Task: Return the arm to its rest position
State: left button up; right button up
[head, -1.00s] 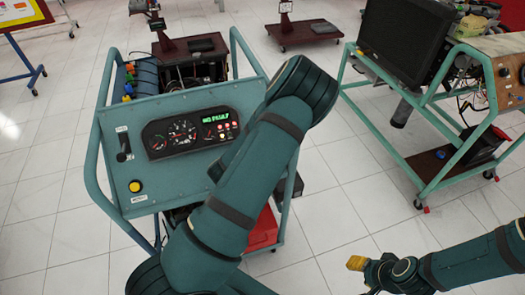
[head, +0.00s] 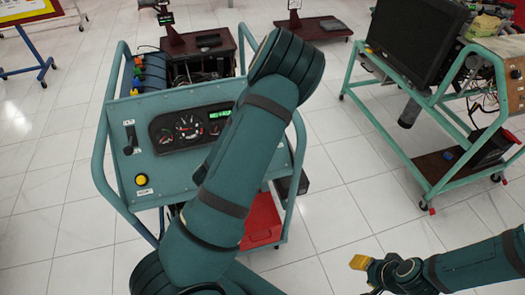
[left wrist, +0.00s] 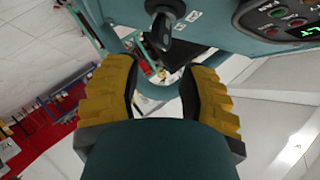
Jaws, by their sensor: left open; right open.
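My left arm (head: 235,160) rises from the bottom of the head view and covers the right part of the trainer panel (head: 165,170). Its gripper is hidden in the head view. In the left wrist view my left gripper (left wrist: 162,68) has its yellow fingers apart with nothing held between them. A black lever (left wrist: 162,28) on the panel shows just beyond the fingertips; it also shows in the head view (head: 129,138). My right gripper (head: 358,262) has yellow fingertips and is open over the floor at the lower right, holding nothing.
The panel has gauges (head: 187,126) and a yellow button (head: 141,180). A red tray (head: 262,222) is low on the trainer frame. A second green trainer frame (head: 405,150) with a black monitor (head: 415,38) stands at right. Tiled floor (head: 335,205) lies clear between them.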

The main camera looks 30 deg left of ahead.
pick_arm(q)
jog(key=shift+s+r, duration=0.1)
jog(key=shift+s, duration=0.05)
dwell(0.4)
jog(key=s+d+f+n+g, duration=0.4)
jog(key=d+f+n+g, duration=0.3)
jog(key=f, duration=0.6)
jog(key=s+d+n+g+h+b, duration=0.1)
jog(key=s+d+n+g+h, duration=0.2)
jog(key=d, duration=1.1)
jog(key=s+n+g, duration=0.1)
jog(key=s+n, duration=0.1)
jog(key=shift+s+f, duration=0.35)
